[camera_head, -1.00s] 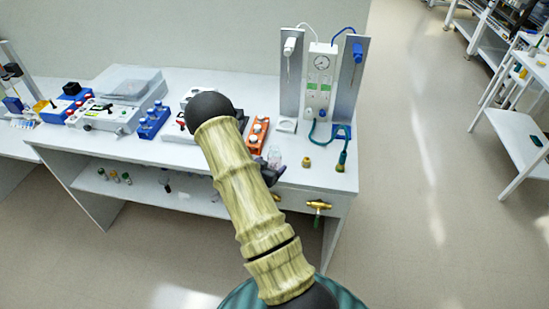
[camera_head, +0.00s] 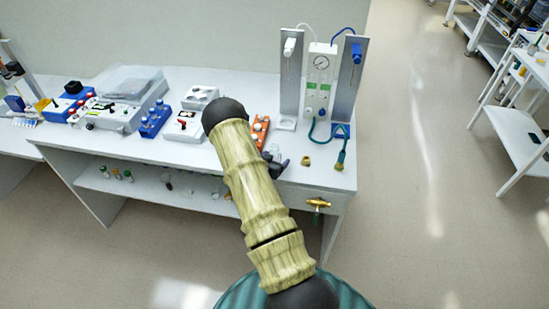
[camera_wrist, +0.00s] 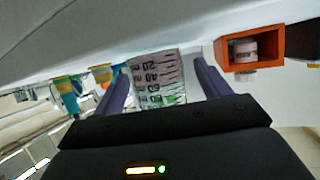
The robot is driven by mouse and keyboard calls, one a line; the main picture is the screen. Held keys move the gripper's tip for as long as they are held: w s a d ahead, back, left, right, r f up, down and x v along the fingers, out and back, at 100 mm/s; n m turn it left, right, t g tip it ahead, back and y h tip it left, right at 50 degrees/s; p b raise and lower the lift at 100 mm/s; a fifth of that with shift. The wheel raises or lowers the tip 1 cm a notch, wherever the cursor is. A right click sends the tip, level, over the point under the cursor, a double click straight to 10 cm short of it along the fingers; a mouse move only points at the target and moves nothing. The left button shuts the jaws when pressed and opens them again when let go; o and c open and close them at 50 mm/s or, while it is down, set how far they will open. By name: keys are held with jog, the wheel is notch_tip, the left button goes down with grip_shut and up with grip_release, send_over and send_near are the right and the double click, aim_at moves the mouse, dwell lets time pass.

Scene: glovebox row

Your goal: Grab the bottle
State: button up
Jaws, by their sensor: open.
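The bottle (camera_wrist: 157,80) is clear, with dark graduation marks whose numbers appear upside down in the wrist view. It stands between the two purple fingers of my gripper (camera_wrist: 160,73), with a visible gap on the right side. My gripper is open and does not grip it. In the head view my gripper (camera_head: 276,162) is over the right part of the bench top, partly behind my arm. The bottle is mostly hidden there by the gripper.
An orange rack (camera_head: 260,130) stands close beside my gripper; it also shows in the wrist view (camera_wrist: 268,65). A small brass fitting (camera_head: 306,161) and a teal hose (camera_head: 322,138) lie right of it. A gauge panel (camera_head: 319,82) stands behind. The bench's front edge (camera_head: 250,177) is near.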

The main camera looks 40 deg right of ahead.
dwell(0.3)
jog(key=c, duration=1.2)
jog(key=shift+r, duration=0.2)
jog(key=shift+r+b, duration=1.3)
jog(key=shift+r, duration=3.55)
